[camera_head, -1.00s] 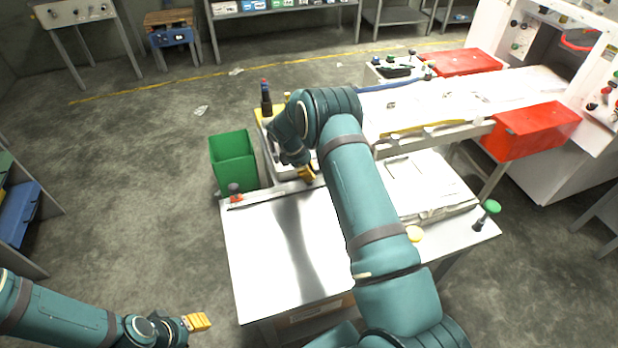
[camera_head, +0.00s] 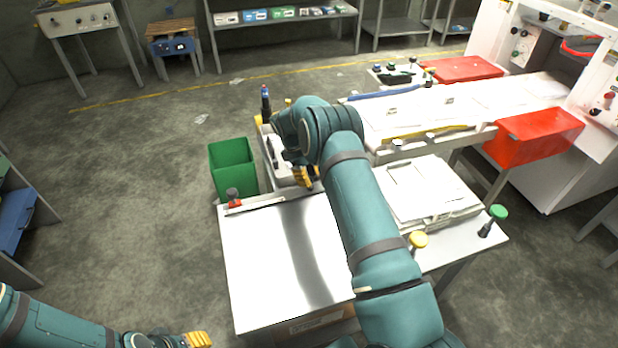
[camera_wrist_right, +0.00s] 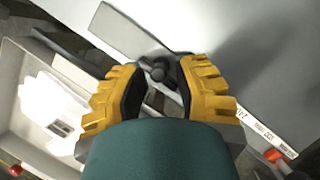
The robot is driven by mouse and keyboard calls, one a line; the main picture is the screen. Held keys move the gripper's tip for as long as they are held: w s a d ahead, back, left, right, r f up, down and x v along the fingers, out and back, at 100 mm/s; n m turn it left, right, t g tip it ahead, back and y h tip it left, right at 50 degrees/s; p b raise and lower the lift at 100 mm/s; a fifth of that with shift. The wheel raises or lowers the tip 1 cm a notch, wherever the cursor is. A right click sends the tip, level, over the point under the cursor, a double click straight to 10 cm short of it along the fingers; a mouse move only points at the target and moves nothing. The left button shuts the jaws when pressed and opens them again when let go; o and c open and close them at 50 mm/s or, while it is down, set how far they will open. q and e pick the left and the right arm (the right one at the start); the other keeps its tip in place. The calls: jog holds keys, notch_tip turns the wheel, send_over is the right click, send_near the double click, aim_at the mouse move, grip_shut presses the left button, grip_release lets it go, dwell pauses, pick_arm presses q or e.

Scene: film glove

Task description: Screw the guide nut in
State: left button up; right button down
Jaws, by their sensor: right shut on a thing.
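In the head view the nut is hidden by the hand. My left gripper (camera_head: 198,340) is low at the bottom left edge, away from the table, and partly cut off.
A red-based knob (camera_head: 233,198), a yellow knob (camera_head: 418,240) and a green knob (camera_head: 496,212) stand along the table. Red boxes (camera_head: 533,136) flank the white conveyor (camera_head: 480,100). The table's front left is clear.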

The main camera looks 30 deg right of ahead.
jog(key=shift+d, duration=0.2)
jog(key=c, duration=0.9)
grip_release()
jog(key=shift+s, duration=0.1)
jog(key=shift+c, duration=0.2)
jog(key=shift+a+r, duration=0.1)
jog(key=shift+r, duration=0.15)
jog(key=v, duration=1.1)
jog(key=shift+w+r, duration=0.2)
